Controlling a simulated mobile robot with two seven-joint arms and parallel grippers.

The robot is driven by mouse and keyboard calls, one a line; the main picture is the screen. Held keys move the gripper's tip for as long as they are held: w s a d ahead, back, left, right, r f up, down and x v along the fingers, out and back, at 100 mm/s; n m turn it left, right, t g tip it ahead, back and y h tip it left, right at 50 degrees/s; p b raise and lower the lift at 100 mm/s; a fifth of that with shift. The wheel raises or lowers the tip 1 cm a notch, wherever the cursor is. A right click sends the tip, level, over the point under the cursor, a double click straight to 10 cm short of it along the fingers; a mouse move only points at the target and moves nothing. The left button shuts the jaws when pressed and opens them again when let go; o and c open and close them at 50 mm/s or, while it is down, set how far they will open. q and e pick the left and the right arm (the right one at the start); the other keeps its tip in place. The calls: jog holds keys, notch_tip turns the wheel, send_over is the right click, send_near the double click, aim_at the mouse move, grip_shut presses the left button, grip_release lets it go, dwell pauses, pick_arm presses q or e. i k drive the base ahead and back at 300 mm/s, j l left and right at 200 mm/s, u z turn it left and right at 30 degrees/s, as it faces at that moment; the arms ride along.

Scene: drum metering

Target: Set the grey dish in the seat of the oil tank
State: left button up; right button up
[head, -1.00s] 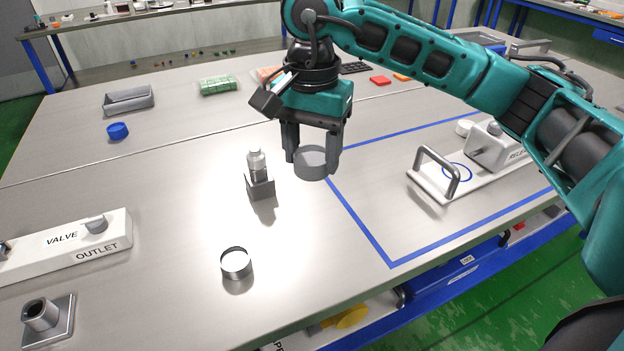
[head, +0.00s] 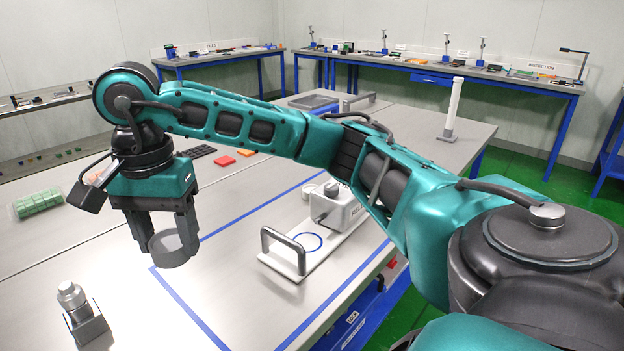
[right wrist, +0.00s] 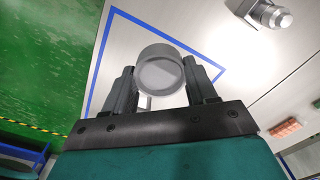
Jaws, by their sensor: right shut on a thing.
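My right gripper (head: 168,236) is shut on the grey dish (head: 170,250), a short round cup. It holds the dish above the table near a corner of the blue tape outline. In the right wrist view the dish (right wrist: 160,75) sits between the two fingers, its round face towards the camera. No thing in view is marked as the oil tank, and I cannot make out its seat. My left gripper is not in view.
A white plate with a handle (head: 284,252), a blue ring and a grey block (head: 338,208) stands inside the tape. A small metal bottle in a block (head: 78,308) is at front left. A white column (head: 452,108) stands at the far right. Green pieces (head: 38,203) lie left.

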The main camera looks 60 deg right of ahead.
aim_at(307, 242)
jog(key=l+u, duration=0.1)
jog(key=l, duration=0.45)
jog(key=k+l+u, duration=0.1)
jog(key=l, duration=0.45)
jog(key=k+l, duration=0.1)
jog(key=l, duration=0.45)
jog(key=u, duration=0.05)
